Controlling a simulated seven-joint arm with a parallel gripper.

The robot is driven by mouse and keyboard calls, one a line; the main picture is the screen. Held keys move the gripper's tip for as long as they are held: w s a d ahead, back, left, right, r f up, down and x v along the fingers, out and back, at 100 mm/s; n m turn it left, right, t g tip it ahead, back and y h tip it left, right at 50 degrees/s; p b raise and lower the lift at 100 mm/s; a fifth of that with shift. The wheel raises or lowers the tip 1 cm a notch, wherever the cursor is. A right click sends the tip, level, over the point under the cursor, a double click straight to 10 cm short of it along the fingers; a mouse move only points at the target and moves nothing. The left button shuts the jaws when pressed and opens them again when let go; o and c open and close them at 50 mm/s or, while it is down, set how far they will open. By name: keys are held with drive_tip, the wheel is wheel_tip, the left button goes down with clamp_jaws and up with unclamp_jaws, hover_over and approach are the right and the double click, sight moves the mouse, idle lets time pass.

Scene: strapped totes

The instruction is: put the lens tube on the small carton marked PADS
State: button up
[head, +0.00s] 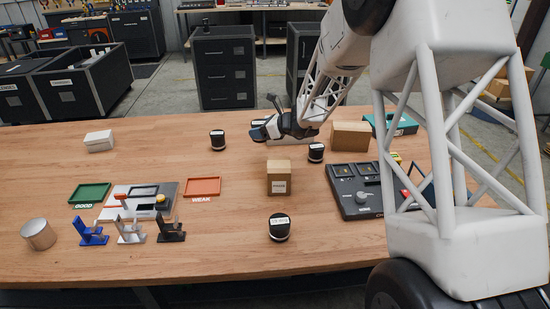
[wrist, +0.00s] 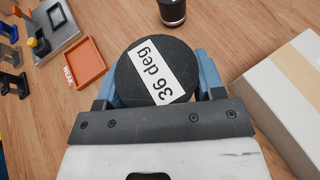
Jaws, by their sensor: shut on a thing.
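My gripper (head: 264,132) is shut on a black lens tube (wrist: 158,72) whose round cap has a white label reading "36 deg". In the head view the tube (head: 258,122) is partly hidden behind the blue fingers. A small tan carton (head: 279,177) stands on the table in front of and below the gripper; its front label is too small to read for sure. Its top is bare. A larger tan carton (head: 350,135) stands to the right. Another pale-topped carton (wrist: 292,95) lies close beside the gripper in the wrist view.
Other black tubes stand left of the gripper (head: 217,140), right of the small carton (head: 316,152) and in front of it (head: 279,227). A dark control box (head: 360,190) is at right. The red WEAK tray (head: 203,187) and green GOOD tray (head: 90,193) are at left.

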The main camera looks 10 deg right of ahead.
drive_tip(key=s+d+r, duration=0.1)
drive_tip(key=s, duration=0.4)
drive_tip(key=s+d+r, duration=0.1)
drive_tip(key=s+d, duration=0.1)
drive_tip(key=s, duration=0.4)
drive_tip(key=s+d+r, duration=0.2)
drive_tip(key=s, duration=0.3)
drive_tip(key=shift+s+d+r, duration=0.1)
drive_tip(key=shift+s+d, duration=0.05)
drive_tip(key=s+d, duration=0.2)
drive_tip(key=s, duration=1.2)
drive_tip(key=shift+r, duration=0.3)
hover_over(279, 164)
drive_tip(key=shift+a+f, duration=0.1)
drive_tip(key=shift+f, duration=0.65)
drive_tip(key=shift+s, duration=0.1)
drive_tip(key=shift+f, duration=1.75)
drive_tip(key=shift+f, duration=0.2)
drive_tip(key=o, duration=1.1)
drive_tip(key=shift+r, duration=0.15)
